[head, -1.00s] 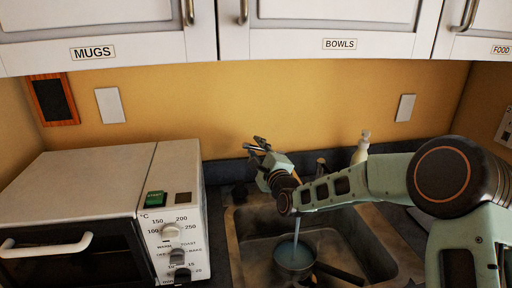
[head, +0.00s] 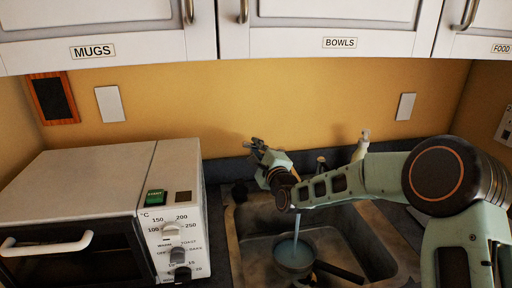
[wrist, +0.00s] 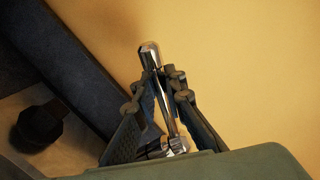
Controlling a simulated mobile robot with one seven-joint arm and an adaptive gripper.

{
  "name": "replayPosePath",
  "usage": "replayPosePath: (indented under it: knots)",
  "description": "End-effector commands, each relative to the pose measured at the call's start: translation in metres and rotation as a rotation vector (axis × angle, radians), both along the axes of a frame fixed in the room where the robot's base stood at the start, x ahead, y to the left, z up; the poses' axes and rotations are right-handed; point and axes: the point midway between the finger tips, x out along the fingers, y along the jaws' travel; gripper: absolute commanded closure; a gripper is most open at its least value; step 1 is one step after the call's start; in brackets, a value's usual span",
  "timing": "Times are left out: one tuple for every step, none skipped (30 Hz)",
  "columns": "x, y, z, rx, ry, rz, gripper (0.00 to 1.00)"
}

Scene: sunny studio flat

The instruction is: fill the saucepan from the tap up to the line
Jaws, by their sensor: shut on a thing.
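The saucepan (head: 293,262) stands in the sink (head: 252,222) with its dark handle (head: 339,272) pointing to the lower right. A stream of water (head: 296,228) falls into it, and bluish water shows inside. The fill line cannot be made out. My gripper (head: 258,145) is above the back edge of the sink. In the wrist view its two fingers (wrist: 164,80) are closed around a shiny metal tap lever (wrist: 150,56). The spout is mostly hidden behind my arm in the head view.
A toaster oven (head: 100,205) stands on the counter at the left. A pale soap bottle (head: 361,146) is behind the sink at the right. White cupboards labelled MUGS, BOWLS and FOOD (head: 340,30) hang above. A dark round object (wrist: 38,125) shows in the wrist view.

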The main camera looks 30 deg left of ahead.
Motion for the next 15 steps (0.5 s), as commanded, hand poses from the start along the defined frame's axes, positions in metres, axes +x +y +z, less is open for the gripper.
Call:
replayPosePath:
  knots:
    - [0.000, 0.000, 0.000, 0.000, 0.000, 0.000, 1.00]
    - [0.000, 0.000, -0.001, -0.001, -0.001, 0.000, 1.00]
    - [0.000, 0.000, -0.002, -0.005, -0.004, 0.000, 1.00]
    - [0.000, 0.000, -0.003, -0.008, -0.008, 0.000, 1.00]
    - [0.000, 0.000, -0.004, -0.013, -0.012, 0.000, 1.00]
    - [-0.001, 0.001, -0.006, -0.023, -0.021, 0.000, 1.00]
    - [-0.001, 0.001, -0.008, -0.032, -0.029, 0.001, 1.00]
    - [-0.001, 0.002, -0.010, -0.041, -0.037, 0.000, 1.00]
    - [-0.002, 0.002, -0.012, -0.056, -0.050, 0.000, 1.00]
    - [-0.002, 0.002, -0.013, -0.065, -0.057, 0.000, 1.00]
    - [-0.002, 0.002, -0.014, -0.076, -0.066, 0.000, 1.00]
    - [-0.002, 0.003, -0.016, -0.089, -0.077, -0.001, 1.00]
    - [-0.002, 0.003, -0.017, -0.099, -0.085, -0.001, 1.00]
    - [-0.003, 0.003, -0.017, -0.107, -0.092, 0.000, 1.00]
    - [-0.003, 0.003, -0.017, -0.117, -0.102, -0.001, 1.00]
